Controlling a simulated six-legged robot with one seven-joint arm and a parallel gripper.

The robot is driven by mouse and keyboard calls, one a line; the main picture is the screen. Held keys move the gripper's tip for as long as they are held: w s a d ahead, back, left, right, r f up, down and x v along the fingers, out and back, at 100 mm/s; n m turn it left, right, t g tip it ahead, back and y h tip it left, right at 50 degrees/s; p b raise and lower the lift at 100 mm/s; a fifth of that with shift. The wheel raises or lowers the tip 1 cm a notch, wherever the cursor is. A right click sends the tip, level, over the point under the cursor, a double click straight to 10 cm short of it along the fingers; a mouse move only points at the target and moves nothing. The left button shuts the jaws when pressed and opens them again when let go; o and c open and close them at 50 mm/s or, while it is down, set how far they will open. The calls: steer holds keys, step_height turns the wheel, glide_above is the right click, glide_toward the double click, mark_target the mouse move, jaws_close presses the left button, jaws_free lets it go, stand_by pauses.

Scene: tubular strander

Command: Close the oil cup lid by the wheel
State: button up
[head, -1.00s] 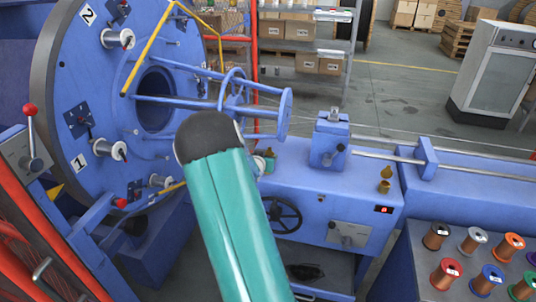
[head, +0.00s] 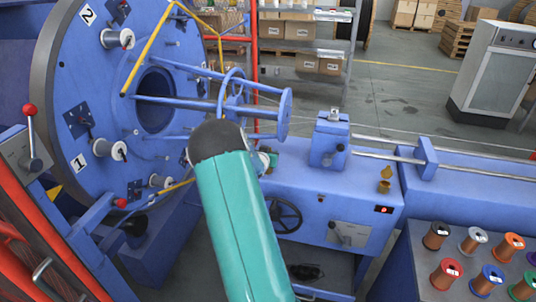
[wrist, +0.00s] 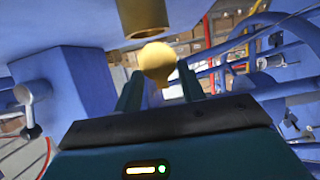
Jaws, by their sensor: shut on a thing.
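In the wrist view, my gripper (wrist: 160,72) has its two dark teal fingers on either side of a rounded gold lid (wrist: 157,60) and is shut on it. The brass oil cup (wrist: 145,18) shows at the top of that view, just beyond the lid, with a small gap between them in the picture. The black handwheel (head: 284,215) is on the blue cabinet front, below and right of my gripper.
A blue block (head: 328,142) rises behind. The large blue disc (head: 110,110) with its rods fills the left. Several wire spools (head: 474,240) stand at lower right.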

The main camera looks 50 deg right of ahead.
steer(key=shift+a+f, duration=0.1)
steer(key=h, duration=0.2)
steer(key=a+t+h, duration=0.1)
steer(key=shift+s+a+f, duration=0.1)
steer(key=shift+s+f, duration=0.15)
steer(key=shift+f, duration=0.15)
steer(key=shift+s+a+f+t+h, duration=0.15)
steer(key=shift+t+h, duration=0.15)
steer(key=shift+h, duration=0.35)
steer(key=shift+a+f+t+h, duration=0.2)
steer(key=shift+t+h, duration=0.1)
steer(key=shift+h, duration=0.4)
steer(key=shift+s+a+f+t+h, duration=0.15)
steer(key=shift+t+h, duration=0.15)
steer(key=shift+h, duration=0.35)
steer(key=o, duration=1)
steer(key=v, duration=1.3)
steer(key=shift+s+a+f, duration=0.15)
steer(key=shift+s+a, duration=0.05)
steer(key=shift+a, duration=0.15)
